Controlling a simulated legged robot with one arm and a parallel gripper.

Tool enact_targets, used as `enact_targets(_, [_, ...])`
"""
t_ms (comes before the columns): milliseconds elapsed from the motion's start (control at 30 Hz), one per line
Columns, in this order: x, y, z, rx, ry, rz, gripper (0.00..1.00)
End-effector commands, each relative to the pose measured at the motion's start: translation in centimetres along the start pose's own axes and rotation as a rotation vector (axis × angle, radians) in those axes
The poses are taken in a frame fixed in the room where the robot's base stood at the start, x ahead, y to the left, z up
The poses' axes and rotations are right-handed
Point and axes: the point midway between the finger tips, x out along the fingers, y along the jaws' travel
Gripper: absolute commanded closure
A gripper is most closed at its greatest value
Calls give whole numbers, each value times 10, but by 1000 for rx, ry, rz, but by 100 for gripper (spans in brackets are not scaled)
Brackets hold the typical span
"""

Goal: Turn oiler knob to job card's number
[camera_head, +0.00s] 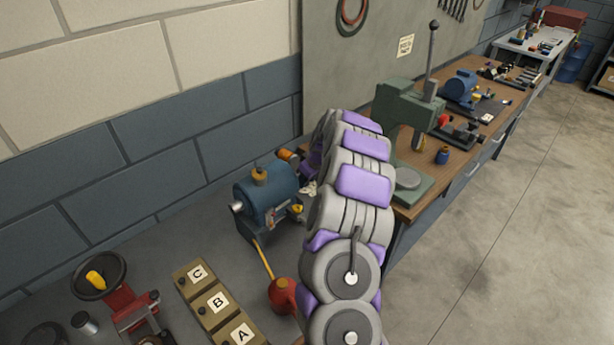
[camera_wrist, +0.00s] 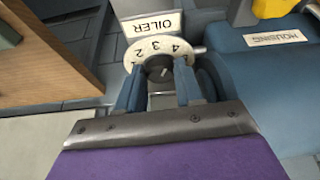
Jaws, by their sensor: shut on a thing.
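The oiler dial (camera_wrist: 142,50) is a white disc with small dark digits, under a white OILER label (camera_wrist: 151,27) in the wrist view. The dark oiler knob (camera_wrist: 158,71) stands at the middle of the dial. My gripper (camera_wrist: 158,84) has its two blue fingers on either side of the knob and is shut on it. The fingers hide the lower part of the dial. I cannot tell for sure which digit the knob points to. A small card (camera_head: 405,46) hangs on the wall board in the head view; its writing is too small to read.
A blue machine housing (camera_head: 266,195) stands on the grey bench, left of my arm. A red oil can (camera_head: 283,294) and boxes marked A, B and C (camera_head: 217,302) are in front of it. A green press (camera_head: 402,115) stands right of my arm. Open floor lies right.

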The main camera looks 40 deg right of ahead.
Motion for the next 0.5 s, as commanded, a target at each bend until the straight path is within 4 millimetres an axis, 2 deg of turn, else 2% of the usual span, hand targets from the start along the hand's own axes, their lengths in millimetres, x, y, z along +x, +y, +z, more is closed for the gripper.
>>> enact_targets(500, [-3, 3, -4, 40, 10, 26, 95])
